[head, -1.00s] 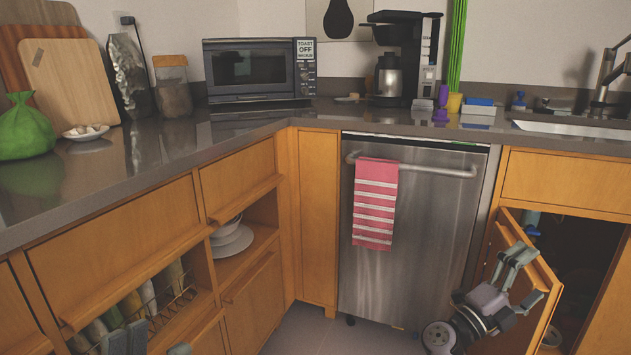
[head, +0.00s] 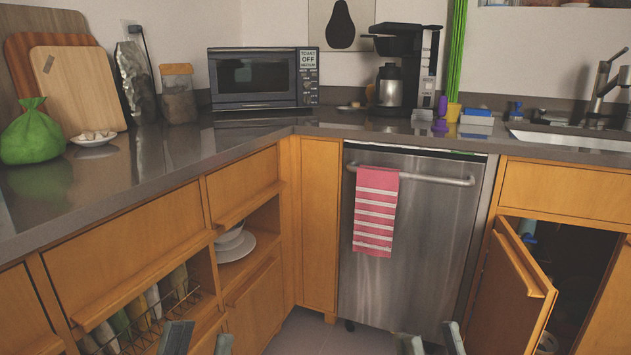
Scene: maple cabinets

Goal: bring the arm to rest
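My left gripper (head: 201,340) shows only as two grey fingertips at the bottom edge, left of centre. The fingertips are apart with nothing between them. My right gripper (head: 432,341) also shows only by its fingertips, at the bottom edge in front of the dishwasher (head: 418,230). They are apart and empty. The rest of both grippers and the arms are below the picture. The cabinet door (head: 510,285) under the sink stands open, to the right of my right gripper and clear of it.
A wire rack with upright items (head: 150,310) sits in an open compartment at lower left. White dishes (head: 236,245) are in another. A striped towel (head: 375,210) hangs on the dishwasher handle. The counter (head: 160,165) holds a toaster oven (head: 262,78) and a coffee maker (head: 405,75).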

